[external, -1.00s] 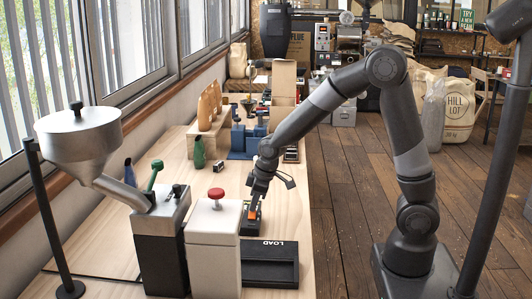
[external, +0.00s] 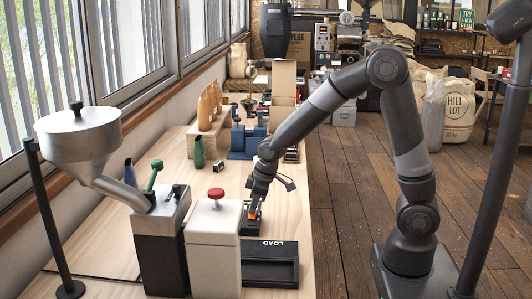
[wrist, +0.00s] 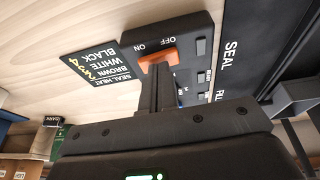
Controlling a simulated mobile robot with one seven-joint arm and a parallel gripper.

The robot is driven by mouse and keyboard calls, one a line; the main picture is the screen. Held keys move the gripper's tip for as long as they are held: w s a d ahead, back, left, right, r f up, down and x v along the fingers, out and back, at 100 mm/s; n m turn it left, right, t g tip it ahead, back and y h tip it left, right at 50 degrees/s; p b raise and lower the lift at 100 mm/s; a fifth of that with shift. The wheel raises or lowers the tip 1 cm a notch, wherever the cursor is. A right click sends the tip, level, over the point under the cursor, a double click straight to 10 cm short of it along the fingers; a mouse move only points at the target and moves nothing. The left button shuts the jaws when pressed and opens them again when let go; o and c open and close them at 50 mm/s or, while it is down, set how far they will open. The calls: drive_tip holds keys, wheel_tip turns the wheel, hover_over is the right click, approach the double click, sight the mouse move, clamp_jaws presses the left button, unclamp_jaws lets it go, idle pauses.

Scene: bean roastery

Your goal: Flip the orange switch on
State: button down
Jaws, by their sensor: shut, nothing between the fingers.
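The orange switch (wrist: 158,60) sits on a black panel box (wrist: 200,30) marked ON and OFF; in the wrist view ON reads to the left and OFF to the right. My gripper (wrist: 158,76) is shut and empty, with its fingertips right at the orange switch, seemingly touching it. The fingers cover part of the switch, so I cannot tell which way it is set. In the external view my gripper (external: 254,205) points down at the black box (external: 246,229) on the bench, and only a bit of orange shows beside the fingertips.
A black card (wrist: 98,62) with heat settings lies beside the box. A black LOAD tray (external: 270,263) and a white box with a red knob (external: 216,193) stand close in front. A metal hopper (external: 80,140) stands at the left. Blue blocks (external: 245,143) sit farther back.

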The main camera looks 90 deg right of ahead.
drive_tip(key=shift+r, duration=0.1)
drive_tip(key=w+v, duration=0.1)
drive_tip(key=v, duration=1.2)
drive_tip(key=shift+a+r, duration=0.2)
drive_tip(key=shift+r, duration=0.3)
drive_tip(key=shift+d, duration=0.65)
drive_tip(key=x, duration=0.8)
drive_tip(key=s+x, duration=0.1)
drive_tip(key=x, duration=0.3)
drive_tip(key=shift+w+d+f, duration=0.1)
drive_tip(key=shift+d+f, duration=0.05)
drive_tip(key=shift+f, duration=0.9)
